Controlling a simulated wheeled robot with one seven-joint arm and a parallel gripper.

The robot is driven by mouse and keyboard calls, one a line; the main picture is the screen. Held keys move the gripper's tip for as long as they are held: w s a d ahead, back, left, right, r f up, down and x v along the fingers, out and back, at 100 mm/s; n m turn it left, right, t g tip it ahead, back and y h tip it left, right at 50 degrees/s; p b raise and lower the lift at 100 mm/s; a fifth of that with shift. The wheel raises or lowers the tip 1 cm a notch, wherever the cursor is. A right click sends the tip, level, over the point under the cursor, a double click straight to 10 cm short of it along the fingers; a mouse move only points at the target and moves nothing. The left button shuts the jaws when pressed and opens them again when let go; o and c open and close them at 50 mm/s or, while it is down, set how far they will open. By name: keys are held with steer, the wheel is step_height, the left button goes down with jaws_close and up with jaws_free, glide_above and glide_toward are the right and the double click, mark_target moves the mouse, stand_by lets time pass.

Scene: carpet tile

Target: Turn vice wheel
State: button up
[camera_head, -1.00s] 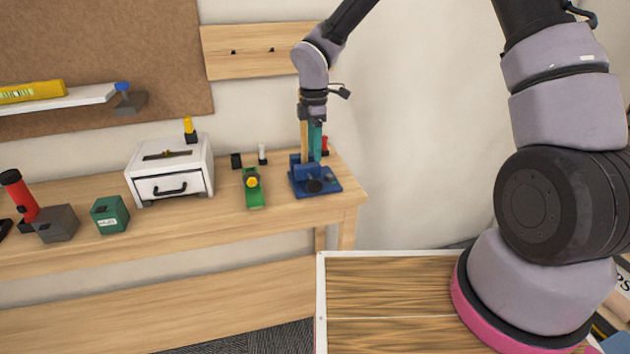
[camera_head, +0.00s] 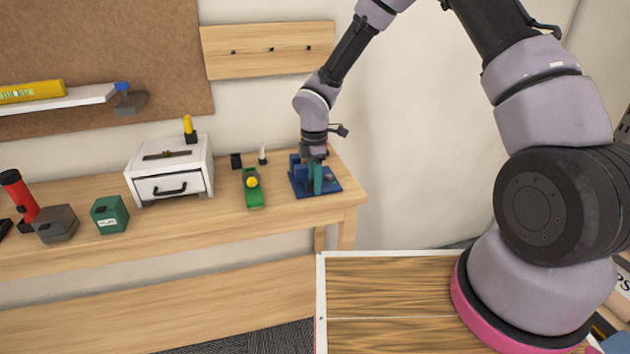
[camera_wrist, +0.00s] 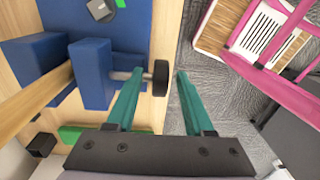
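The blue vice (camera_head: 329,187) stands at the right end of the workbench. In the wrist view its two blue jaws (camera_wrist: 94,72) are at the left, with a wooden bar (camera_wrist: 35,95) between them. The black vice wheel (camera_wrist: 160,78) sits on a short metal shaft beside the near jaw. My gripper (camera_wrist: 160,74) is open, with one teal finger on each side of the wheel; I cannot tell whether either touches it. In the head view my gripper (camera_head: 315,180) is down at the vice and hides the wheel.
A green tool with a yellow knob (camera_head: 252,187) lies left of the vice. A white drawer box (camera_head: 170,170), a green box (camera_head: 109,214) and a grey box (camera_head: 57,223) stand further left on the workbench (camera_head: 205,225). A small white-topped peg (camera_head: 262,155) stands behind.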

jaws_close()
steer(key=shift+a+h, duration=0.1)
steer(key=shift+h, duration=0.2)
steer(key=shift+s+a+t+h, duration=0.1)
steer(key=shift+a+t+h, duration=0.1)
steer(key=shift+h, duration=0.35)
steer(key=shift+a+t+h, duration=0.1)
steer(key=shift+t+h, duration=0.1)
steer(key=shift+h, duration=0.35)
steer(key=shift+a+t+h, duration=0.15)
steer(key=shift+t+h, duration=0.25)
steer(key=shift+h, duration=1.2)
steer(key=shift+o, duration=0.6)
jaws_free()
steer(key=shift+f, duration=0.1)
